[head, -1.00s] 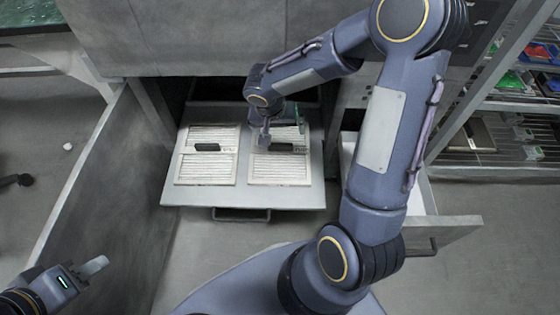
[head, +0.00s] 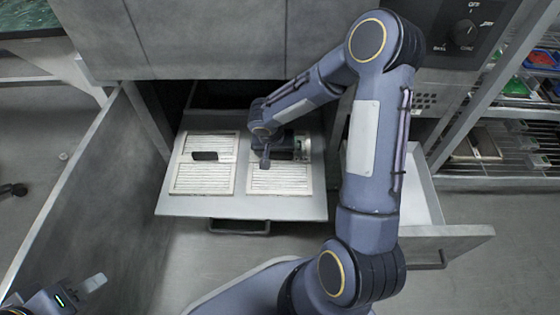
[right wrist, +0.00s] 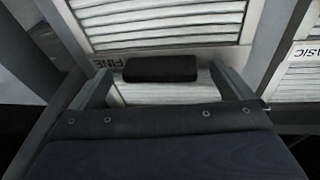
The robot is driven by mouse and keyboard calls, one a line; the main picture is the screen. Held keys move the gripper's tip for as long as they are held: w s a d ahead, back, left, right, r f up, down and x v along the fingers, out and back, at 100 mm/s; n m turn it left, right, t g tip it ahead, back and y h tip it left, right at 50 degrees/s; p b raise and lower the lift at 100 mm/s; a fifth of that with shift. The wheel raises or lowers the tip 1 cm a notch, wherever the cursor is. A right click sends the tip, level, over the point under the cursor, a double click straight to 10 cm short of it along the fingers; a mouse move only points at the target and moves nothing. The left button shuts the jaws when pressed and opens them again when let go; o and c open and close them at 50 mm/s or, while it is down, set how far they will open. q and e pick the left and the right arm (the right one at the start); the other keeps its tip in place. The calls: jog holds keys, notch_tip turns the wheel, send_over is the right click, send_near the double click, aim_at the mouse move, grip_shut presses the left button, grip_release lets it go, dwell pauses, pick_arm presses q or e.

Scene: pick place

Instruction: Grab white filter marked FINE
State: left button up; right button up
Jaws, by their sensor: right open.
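The white slatted filter marked FINE (head: 280,182) lies on the right side of the pulled-out drawer. It also shows in the right wrist view (right wrist: 165,22), its FINE label upside down beside a dark handle (right wrist: 160,68). My right gripper (head: 284,157) is over this filter and hides its handle in the head view. In the right wrist view this gripper (right wrist: 161,80) is open, with a finger on either side of the handle and gaps between. I cannot tell its height above the filter. My left gripper (head: 92,284) is at the lower left, away from the filters; its opening is unclear.
A second white filter (head: 203,180) lies left on the drawer (head: 240,208); its label, partly cut off, reads "ASIC" in the right wrist view (right wrist: 300,85). A grey panel (head: 95,190) stands left of the drawer. Another open drawer (head: 450,235) is at the right.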

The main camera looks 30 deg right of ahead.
jog(key=shift+c, duration=0.3)
jog(key=c, duration=1.3)
jog(key=shift+r, duration=0.2)
